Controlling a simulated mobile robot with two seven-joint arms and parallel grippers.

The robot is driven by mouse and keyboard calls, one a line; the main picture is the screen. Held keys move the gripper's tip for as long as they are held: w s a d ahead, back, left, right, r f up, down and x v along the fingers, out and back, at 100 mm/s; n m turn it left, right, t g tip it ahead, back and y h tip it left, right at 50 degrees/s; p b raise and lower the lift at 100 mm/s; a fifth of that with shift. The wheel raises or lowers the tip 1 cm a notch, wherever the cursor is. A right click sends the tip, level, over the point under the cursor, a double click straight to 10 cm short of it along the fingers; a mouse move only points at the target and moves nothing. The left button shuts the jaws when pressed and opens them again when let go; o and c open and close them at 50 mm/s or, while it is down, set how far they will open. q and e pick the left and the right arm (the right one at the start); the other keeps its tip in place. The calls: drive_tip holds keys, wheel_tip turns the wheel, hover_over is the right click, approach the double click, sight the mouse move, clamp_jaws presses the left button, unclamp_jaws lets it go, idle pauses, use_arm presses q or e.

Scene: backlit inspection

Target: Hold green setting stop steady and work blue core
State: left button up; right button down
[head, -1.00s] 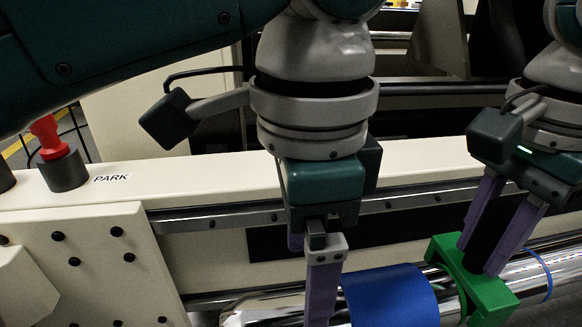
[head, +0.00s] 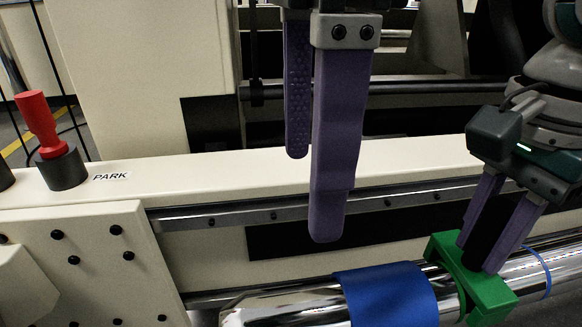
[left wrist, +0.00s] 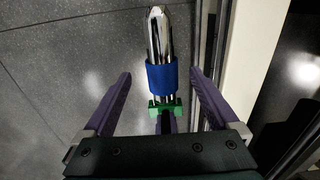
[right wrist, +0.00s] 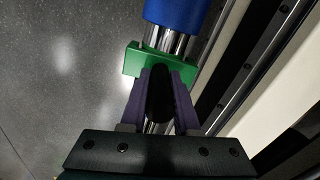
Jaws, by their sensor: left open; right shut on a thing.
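The blue core (head: 385,296) is a sleeve around a shiny metal bar at the bottom of the head view. It also shows in the left wrist view (left wrist: 162,77) and right wrist view (right wrist: 184,12). The green setting stop (head: 492,295) straddles the bar just right of the core, a short gap apart. My right gripper (head: 487,238) is shut on the stop's dark upright grip, which also shows in the right wrist view (right wrist: 159,95). My left gripper (head: 312,200) is open and empty, above the bar, fingers down. In the left wrist view the core lies between its spread fingers.
The shiny bar (head: 275,311) runs alongside a cream machine bed with a metal rail (head: 290,213). A red-handled peg (head: 40,122) stands in a dark socket beside a PARK label (head: 110,177) at left. A blue ring (head: 541,271) circles the bar at right.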

drive_tip(key=c, duration=0.6)
unclamp_jaws()
use_arm(q)
wheel_tip(320, 180, up, 2)
use_arm(e)
drive_tip(key=shift+o, duration=0.2)
drive_tip(key=shift+r, duration=0.1)
